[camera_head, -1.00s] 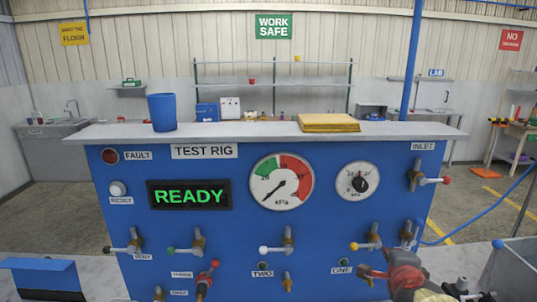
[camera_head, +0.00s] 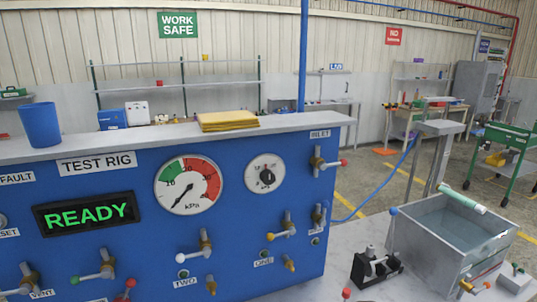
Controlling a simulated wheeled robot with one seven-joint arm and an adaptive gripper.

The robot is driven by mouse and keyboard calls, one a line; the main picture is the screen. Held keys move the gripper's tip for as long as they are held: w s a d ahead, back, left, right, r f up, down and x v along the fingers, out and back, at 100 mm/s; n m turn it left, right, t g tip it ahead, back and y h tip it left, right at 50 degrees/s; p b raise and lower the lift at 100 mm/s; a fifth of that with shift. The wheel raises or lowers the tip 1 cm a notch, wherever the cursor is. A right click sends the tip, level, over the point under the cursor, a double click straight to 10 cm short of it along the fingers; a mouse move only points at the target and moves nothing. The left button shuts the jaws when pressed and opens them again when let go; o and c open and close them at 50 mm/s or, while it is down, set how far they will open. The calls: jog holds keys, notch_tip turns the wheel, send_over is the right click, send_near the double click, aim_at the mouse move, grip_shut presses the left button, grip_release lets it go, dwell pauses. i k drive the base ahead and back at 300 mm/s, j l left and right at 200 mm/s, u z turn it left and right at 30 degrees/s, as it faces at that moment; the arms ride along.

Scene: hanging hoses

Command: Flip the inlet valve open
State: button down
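The inlet valve (camera_head: 318,164) is a brass valve on the right end of the blue test rig's front panel, under the INLET label (camera_head: 320,134). Its lever sticks out to the right, roughly level, with a red tip (camera_head: 343,162). A blue hose (camera_head: 362,205) runs from near the panel's lower right edge up to the right, behind the rig. My gripper is not in view, and nothing touches the inlet valve.
The test rig panel (camera_head: 100,240) shows READY and carries several other valves with coloured tips. At right, a metal water tank (camera_head: 415,240) and a black block with metal fittings (camera_head: 385,270) stand on the grey bench. A yellow cloth stack (camera_head: 229,121) lies on the rig top.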

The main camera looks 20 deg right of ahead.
aim_at(322, 166)
jog(key=l, duration=1.55)
